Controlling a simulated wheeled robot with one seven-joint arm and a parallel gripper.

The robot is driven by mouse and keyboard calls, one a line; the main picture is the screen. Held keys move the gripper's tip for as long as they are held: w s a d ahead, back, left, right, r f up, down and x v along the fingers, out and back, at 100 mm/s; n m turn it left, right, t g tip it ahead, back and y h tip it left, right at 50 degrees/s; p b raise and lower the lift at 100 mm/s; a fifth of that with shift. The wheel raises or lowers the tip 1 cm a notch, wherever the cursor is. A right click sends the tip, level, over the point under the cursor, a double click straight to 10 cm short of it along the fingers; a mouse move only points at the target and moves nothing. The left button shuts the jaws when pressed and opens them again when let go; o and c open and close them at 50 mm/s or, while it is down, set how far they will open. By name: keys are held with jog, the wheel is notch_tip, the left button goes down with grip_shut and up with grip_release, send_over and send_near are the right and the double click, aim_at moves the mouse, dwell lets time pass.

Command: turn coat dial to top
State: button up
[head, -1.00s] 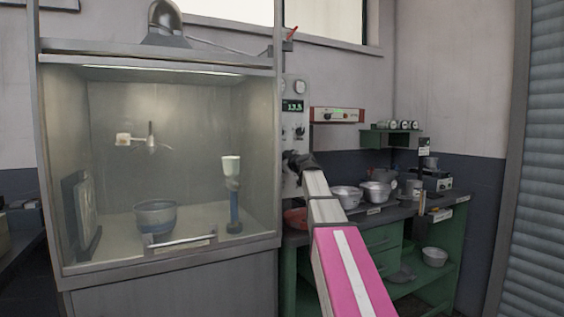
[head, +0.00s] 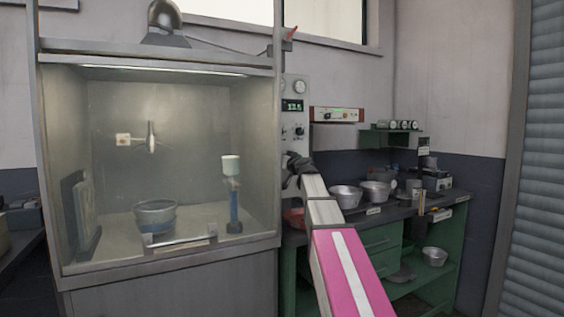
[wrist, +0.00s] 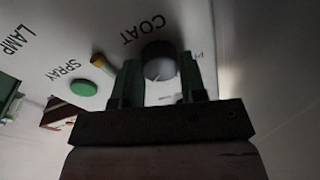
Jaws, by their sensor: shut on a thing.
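In the wrist view, the coat dial (wrist: 159,64) is a round grey knob beneath the upside-down word COAT. My gripper (wrist: 159,78) has its two dark green fingers on either side of the dial and is shut on it. A faint light mark shows low on the dial, but its exact setting is hard to read. In the head view, my gripper (head: 291,171) is at the lower part of the narrow control panel (head: 288,93), and my arm hides the dial there.
A green SPRAY button (wrist: 83,88) and a LAMP label lie left of the dial. The glass-fronted booth (head: 63,272) stands left of the panel, holding a blue-banded pan (head: 156,213). A bench (head: 375,213) with metal bowls is to the right.

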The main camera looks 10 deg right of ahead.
jog(key=shift+m, duration=0.8)
jog(key=o, duration=0.9)
jog(key=shift+s, duration=0.1)
jog(key=v, duration=1)
jog(key=shift+s+f, duration=0.1)
jog(key=shift+s, duration=0.25)
